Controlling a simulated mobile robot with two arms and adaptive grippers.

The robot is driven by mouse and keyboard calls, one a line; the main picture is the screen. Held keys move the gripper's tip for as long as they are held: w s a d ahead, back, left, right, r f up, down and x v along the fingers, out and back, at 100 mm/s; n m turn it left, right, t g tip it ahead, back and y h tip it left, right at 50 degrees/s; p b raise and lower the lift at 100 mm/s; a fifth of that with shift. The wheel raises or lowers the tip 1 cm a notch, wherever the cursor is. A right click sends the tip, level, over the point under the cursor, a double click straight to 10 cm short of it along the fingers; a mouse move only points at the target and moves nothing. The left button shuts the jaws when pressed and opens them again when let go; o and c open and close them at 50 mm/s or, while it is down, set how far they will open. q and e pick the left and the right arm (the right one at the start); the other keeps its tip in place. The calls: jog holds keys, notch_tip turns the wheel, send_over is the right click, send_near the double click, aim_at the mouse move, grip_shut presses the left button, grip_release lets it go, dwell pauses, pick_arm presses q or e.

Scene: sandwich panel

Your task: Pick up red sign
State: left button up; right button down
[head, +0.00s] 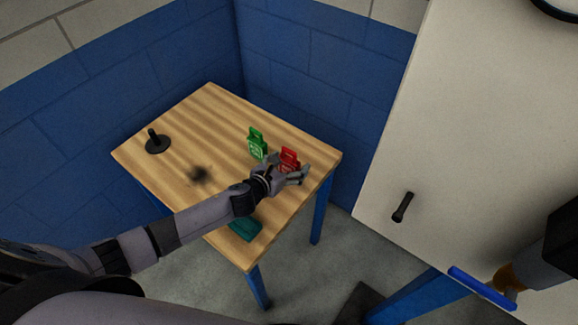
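A red sign (290,156) stands near the right corner of the wooden table (225,120). Its lower part is hidden behind my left gripper. My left gripper (291,174) is right at the red sign, on the near side of it. Its fingers look spread apart, and I cannot tell whether they touch the sign. A green sign (257,144) stands just left of the red one, apart from it.
A black peg on a round base (157,143) stands at the table's left. A teal object (244,229) lies near the front edge, partly under my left arm. A white panel (440,130) with a black handle (403,207) stands at the right. Blue walls back the table.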

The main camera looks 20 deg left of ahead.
pick_arm(q)
jog(key=c, duration=1.2)
